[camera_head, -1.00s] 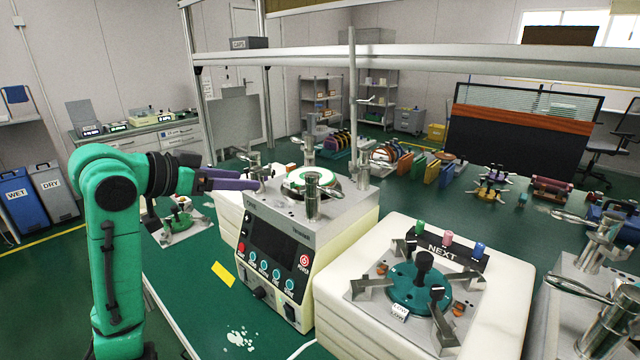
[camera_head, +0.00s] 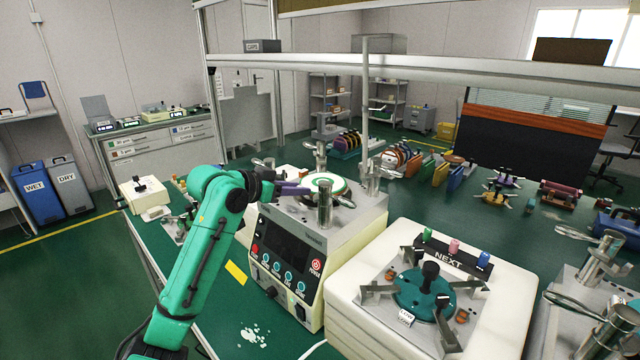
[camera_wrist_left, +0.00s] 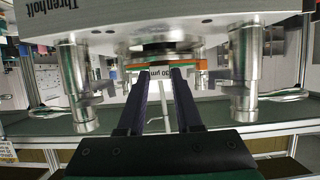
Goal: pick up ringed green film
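The ringed green film (camera_head: 325,184) looks like the round disc with a green ring and white middle, lying flat on top of the grey lapping machine (camera_head: 297,240). My left gripper (camera_head: 306,190), with dark purple fingers, is at the disc's left edge in the head view. My right gripper is not in view.
Metal posts (camera_head: 324,205) with clamps stand around the disc on the machine; one also shows in the left wrist view (camera_wrist_left: 243,75). A cream block (camera_head: 350,285) carries a teal fixture (camera_head: 425,290) and a NEXT rack (camera_head: 452,258). A metal rail crosses above the bench.

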